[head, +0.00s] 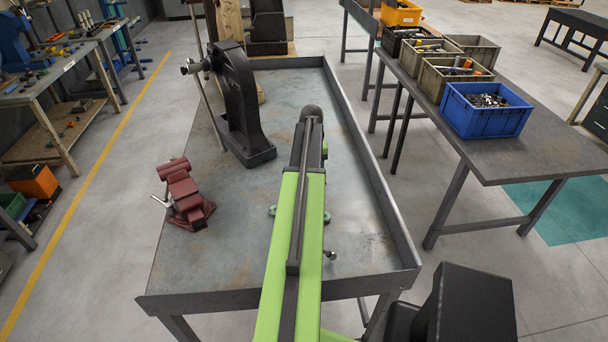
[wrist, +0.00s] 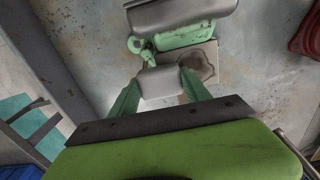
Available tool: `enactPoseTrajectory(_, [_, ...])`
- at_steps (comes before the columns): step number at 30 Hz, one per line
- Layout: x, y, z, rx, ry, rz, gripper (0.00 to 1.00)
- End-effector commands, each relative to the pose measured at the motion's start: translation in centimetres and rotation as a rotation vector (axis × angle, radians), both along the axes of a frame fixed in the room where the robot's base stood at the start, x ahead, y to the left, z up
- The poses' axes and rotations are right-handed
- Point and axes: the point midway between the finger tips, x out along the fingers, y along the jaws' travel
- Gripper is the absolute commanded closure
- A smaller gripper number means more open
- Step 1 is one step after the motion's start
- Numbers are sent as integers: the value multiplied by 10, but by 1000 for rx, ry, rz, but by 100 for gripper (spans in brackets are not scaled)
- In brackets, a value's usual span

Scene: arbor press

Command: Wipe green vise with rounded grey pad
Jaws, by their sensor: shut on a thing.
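The rounded grey pad (wrist: 160,82) is pinched between the two green fingers of my gripper (wrist: 158,86) in the wrist view. The green vise (wrist: 187,34) is just beyond the pad, with a grey upper part and a green loop at its left. The pad's far edge lies close to the vise's lower side; I cannot tell whether they touch. In the head view my arm hides most of the green vise, and only small green bits (head: 272,210) show beside it. My gripper is hidden there.
A dark red vise (head: 183,195) stands on the left of the metal bench (head: 190,260). A black arbor press (head: 240,105) stands farther back. The bench has a raised rim on its right. A side table holds a blue bin (head: 485,112) and other crates.

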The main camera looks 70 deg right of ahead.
Motion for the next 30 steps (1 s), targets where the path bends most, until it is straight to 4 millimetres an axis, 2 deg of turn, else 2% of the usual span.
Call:
enactPoseTrajectory(7, [-1, -1, -4, 0, -1, 1, 76])
enactPoseTrajectory(8, [-1, -1, -3, 0, -1, 1, 82])
enactPoseTrajectory(11, [0, 0, -3, 1, 0, 1, 82])
enactPoseTrajectory(21, [26, 14, -1, 2, -2, 2, 82])
enactPoseTrajectory(30, [33, 17, -2, 1, -2, 2, 82])
